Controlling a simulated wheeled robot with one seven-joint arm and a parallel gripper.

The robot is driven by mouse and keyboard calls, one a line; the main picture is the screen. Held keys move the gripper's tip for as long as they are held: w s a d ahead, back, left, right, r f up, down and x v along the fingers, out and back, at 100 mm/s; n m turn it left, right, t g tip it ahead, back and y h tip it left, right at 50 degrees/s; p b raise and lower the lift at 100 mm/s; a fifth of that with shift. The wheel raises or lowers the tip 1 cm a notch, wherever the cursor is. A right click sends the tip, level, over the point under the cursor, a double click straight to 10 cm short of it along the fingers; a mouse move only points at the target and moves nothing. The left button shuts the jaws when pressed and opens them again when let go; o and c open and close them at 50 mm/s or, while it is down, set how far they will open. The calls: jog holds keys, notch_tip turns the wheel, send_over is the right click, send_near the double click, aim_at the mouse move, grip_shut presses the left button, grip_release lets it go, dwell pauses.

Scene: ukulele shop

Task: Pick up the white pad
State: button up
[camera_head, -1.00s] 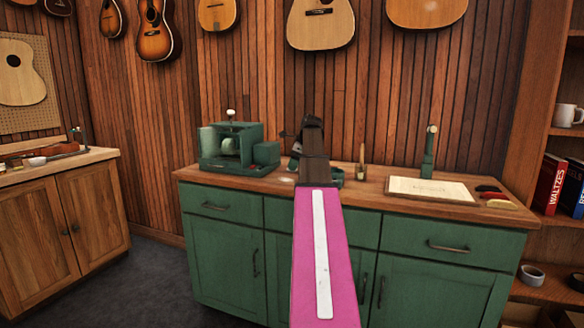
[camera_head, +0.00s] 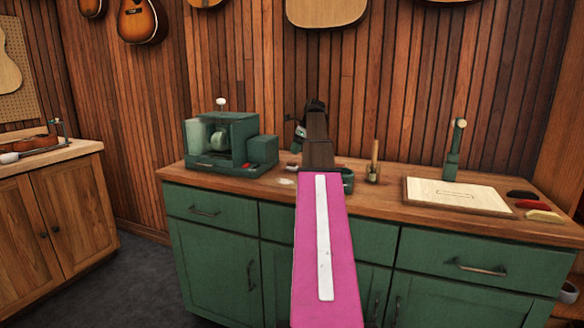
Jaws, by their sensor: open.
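A small, flat, whitish piece (camera_head: 285,181) lies on the wooden counter top, just left of my arm. It looks like the white pad, but it is too small to be sure. My gripper (camera_head: 315,106) is at the dark far end of my pink arm, above the counter and seen from behind. It is open, its fingers are mostly hidden, and I see nothing held in it. It appears farther right and higher in the picture than the whitish piece, apart from it.
A green machine (camera_head: 222,141) stands left on the green cabinet's counter (camera_head: 390,200). A small green tray (camera_head: 347,180) is partly behind my arm, beside a brass post (camera_head: 374,160). Right are a pale board (camera_head: 455,205), a green upright tool (camera_head: 455,150) and black, red and yellow pieces (camera_head: 532,204).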

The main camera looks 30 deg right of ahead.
aim_at(292, 166)
jog(key=x, duration=0.8)
jog(key=shift+w+f, duration=0.1)
jog(key=shift+f, duration=0.2)
jog(key=shift+d, duration=0.1)
jog(key=c, duration=1)
